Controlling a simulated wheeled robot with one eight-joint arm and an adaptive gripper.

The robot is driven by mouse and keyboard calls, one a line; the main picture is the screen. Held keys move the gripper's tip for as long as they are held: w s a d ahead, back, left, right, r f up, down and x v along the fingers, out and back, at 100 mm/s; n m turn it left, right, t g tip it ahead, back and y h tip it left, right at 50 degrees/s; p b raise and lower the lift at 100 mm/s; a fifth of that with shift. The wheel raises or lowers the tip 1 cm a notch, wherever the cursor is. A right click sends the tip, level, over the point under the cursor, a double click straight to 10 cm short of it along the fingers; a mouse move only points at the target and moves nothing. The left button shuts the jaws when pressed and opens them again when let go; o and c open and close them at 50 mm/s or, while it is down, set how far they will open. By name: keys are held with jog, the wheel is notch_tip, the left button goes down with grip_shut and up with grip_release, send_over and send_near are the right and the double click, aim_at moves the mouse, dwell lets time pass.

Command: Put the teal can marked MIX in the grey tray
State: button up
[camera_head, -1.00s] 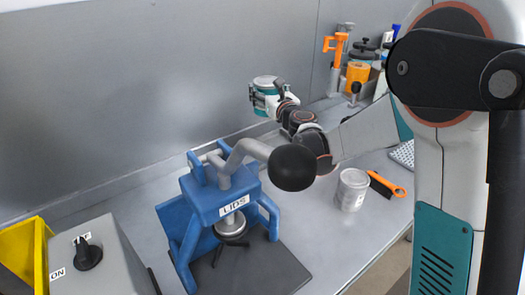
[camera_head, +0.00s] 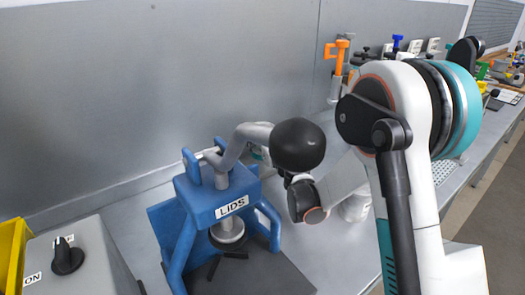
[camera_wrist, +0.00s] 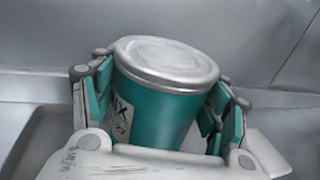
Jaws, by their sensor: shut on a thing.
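The teal can (camera_wrist: 165,112) has a silver lid and a pale label with MIX partly readable. It sits between the pads of my gripper (camera_wrist: 160,95), which is shut on it; the can looks slightly tilted in the wrist view. In the head view the lever's black ball and my arm hide most of the gripper and can; only a bit of teal shows beside the lever. A grey rimmed edge (camera_wrist: 42,112) at the left of the wrist view may be the grey tray; I cannot tell whether the can is over it.
A blue press marked LIDS (camera_head: 218,190) with a black-ball lever (camera_head: 298,145) stands in front of my gripper. A grey switch box (camera_head: 85,262) and yellow bin (camera_head: 12,255) are at left. A pale can (camera_head: 356,207) is partly behind my arm. An orange-handled tool (camera_head: 338,52) stands farther back.

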jog(key=shift+f+b, duration=0.8)
jog(key=shift+f, duration=1.3)
jog(key=shift+f, duration=0.15)
jog(key=o, duration=1.5)
jog(key=shift+o, duration=0.2)
